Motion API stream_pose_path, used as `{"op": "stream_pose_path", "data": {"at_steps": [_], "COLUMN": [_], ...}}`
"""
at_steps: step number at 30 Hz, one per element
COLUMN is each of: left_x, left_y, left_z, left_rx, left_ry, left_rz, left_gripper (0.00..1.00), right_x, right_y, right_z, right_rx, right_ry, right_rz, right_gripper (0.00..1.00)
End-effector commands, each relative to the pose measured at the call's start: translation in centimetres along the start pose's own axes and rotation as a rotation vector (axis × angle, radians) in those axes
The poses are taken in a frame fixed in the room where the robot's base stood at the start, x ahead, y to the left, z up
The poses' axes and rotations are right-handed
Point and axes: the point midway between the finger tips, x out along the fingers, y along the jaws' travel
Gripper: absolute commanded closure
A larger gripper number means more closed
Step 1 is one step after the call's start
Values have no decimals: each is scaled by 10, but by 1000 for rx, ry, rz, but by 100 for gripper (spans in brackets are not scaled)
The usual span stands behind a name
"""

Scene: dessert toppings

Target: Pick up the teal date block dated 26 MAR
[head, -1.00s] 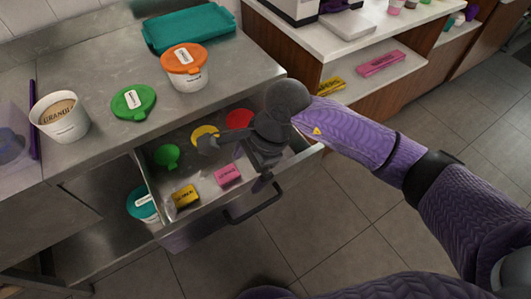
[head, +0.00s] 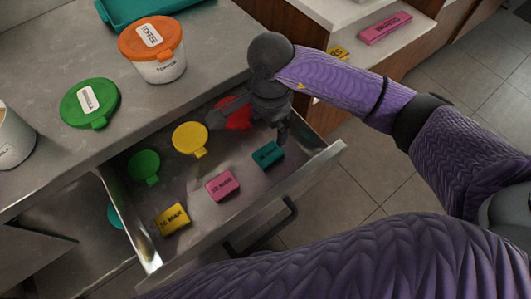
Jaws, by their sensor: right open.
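A teal date block (head: 268,155) lies in the open drawer, towards its right end. Its dark print is too small to read. My right gripper (head: 248,125) is open and empty over the drawer, just above and behind the teal block in the head view. One finger points left and the other points down close to the block; I cannot tell whether it touches. My left gripper is not in view.
The drawer (head: 318,160) also holds a pink block (head: 222,185), a yellow block (head: 173,219), and green (head: 144,167), yellow (head: 190,138) and red (head: 238,117) lids. An orange-lidded tub (head: 157,68) and a green lid (head: 90,101) rest on the counter above.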

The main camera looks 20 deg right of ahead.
Motion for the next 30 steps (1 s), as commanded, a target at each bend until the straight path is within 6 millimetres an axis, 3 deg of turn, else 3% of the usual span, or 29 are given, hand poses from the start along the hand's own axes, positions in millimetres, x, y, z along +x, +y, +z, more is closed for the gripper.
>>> {"op": "stream_pose_path", "data": {"at_steps": [2,8,21,28,30], "left_x": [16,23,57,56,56], "left_y": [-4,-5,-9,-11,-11], "left_z": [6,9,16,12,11], "left_rx": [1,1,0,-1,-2], "left_ry": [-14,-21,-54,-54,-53], "left_rz": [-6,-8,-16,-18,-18], "left_gripper": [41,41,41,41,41], "right_x": [20,35,118,119,119], "right_y": [0,1,0,-1,-1], "right_z": [0,1,0,-1,-1], "right_rx": [0,1,0,0,0], "right_ry": [-3,-6,-6,-3,-3], "right_rz": [7,11,13,7,7], "right_gripper": [0,0,0,0,15]}}
